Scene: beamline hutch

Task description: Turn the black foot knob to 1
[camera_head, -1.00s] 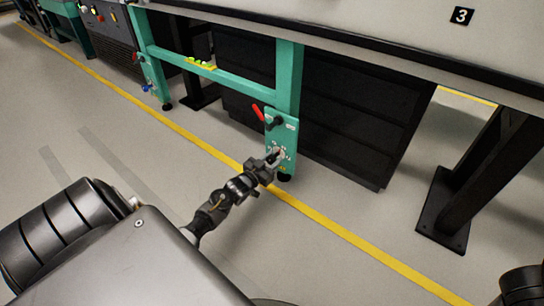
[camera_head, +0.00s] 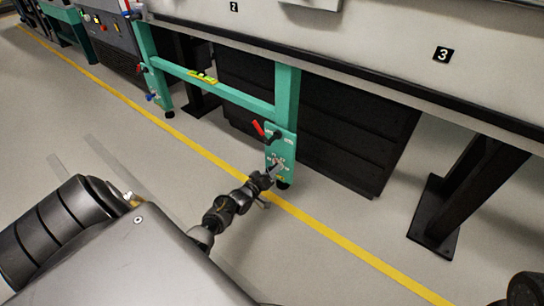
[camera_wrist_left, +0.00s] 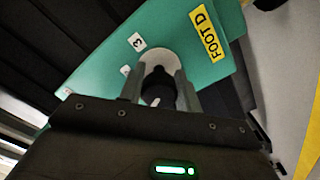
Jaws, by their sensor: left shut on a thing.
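The black foot knob (camera_wrist_left: 158,86) sits on a pale round disc on a green panel (camera_wrist_left: 180,30), beside a yellow "FOOT D" label (camera_wrist_left: 206,34). My left gripper (camera_wrist_left: 160,82) is shut on the knob, one finger on each side. A small white mark shows low on the knob, but I cannot tell its setting. A "3" label (camera_wrist_left: 137,41) shows beside the disc; a "1" is not readable. In the head view, my left gripper (camera_head: 271,174) reaches the low panel (camera_head: 281,141) on the green leg and mostly hides the knob. My right gripper is not in view.
The green frame (camera_head: 230,92) stands under the long bench (camera_head: 350,60), with dark cabinets behind. A black post (camera_head: 465,195) stands at right. The floor in front is clear, crossed by a yellow line (camera_head: 335,234).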

